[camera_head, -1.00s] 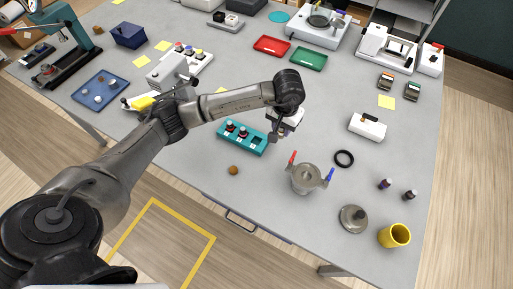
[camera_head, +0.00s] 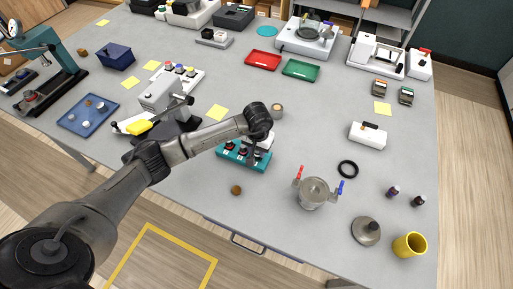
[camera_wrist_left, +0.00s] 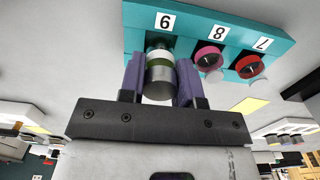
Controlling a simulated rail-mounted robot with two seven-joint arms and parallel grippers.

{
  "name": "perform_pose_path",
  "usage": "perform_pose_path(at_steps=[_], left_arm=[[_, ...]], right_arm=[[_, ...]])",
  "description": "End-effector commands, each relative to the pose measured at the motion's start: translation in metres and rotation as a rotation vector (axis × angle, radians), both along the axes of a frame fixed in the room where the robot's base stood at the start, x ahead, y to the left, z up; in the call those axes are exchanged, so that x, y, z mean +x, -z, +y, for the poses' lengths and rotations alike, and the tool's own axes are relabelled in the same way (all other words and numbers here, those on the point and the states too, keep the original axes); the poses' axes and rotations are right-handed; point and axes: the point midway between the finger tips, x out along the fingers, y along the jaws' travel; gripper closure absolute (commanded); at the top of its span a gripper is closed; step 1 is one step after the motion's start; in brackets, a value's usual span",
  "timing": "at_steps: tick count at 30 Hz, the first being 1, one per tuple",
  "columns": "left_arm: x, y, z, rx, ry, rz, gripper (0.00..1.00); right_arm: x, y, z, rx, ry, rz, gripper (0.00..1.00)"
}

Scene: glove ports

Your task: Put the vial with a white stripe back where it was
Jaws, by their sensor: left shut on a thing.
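My left gripper (camera_head: 257,147) is over the right end of the teal rack (camera_head: 232,156) in the head view. In the left wrist view its purple fingers are shut on the vial with a white stripe (camera_wrist_left: 160,78), which has a grey end towards the camera. The vial lines up with the end slot of the rack (camera_wrist_left: 200,13), under a label that reads like an upside-down 9. Its far end is at the slot; how deep it sits I cannot tell. The other two slots hold a pink-ringed vial (camera_wrist_left: 209,60) and a red-ringed vial (camera_wrist_left: 250,67). My right gripper is not in view.
A brown ball (camera_head: 236,190) lies in front of the rack.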

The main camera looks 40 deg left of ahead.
Motion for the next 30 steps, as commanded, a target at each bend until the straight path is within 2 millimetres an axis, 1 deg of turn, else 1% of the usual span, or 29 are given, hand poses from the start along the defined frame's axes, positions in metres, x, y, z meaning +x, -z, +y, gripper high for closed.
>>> perform_pose_path(at_steps=[3,6,16,21,22,27,30], left_arm=[[0.0,0.012,0.0,-0.001,-0.002,0.002,0.92],[0.0,0.016,0.0,-0.001,0.0,0.0,0.92],[0.0,0.018,0.0,0.0,0.0,-0.001,0.92],[0.0,0.023,0.0,0.001,0.0,-0.001,0.92],[0.0,0.022,0.0,0.0,0.0,-0.001,0.67],[0.0,0.021,0.0,0.0,0.0,-0.001,0.51],[0.0,0.021,0.0,0.0,0.0,-0.001,0.44]], right_arm=[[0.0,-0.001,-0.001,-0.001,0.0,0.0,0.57],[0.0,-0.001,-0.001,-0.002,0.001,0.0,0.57],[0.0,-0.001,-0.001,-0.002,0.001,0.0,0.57],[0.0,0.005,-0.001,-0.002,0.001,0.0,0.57],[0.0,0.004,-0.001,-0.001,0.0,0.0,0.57],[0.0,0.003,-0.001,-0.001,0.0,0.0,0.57],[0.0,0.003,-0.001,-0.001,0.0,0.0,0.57]])
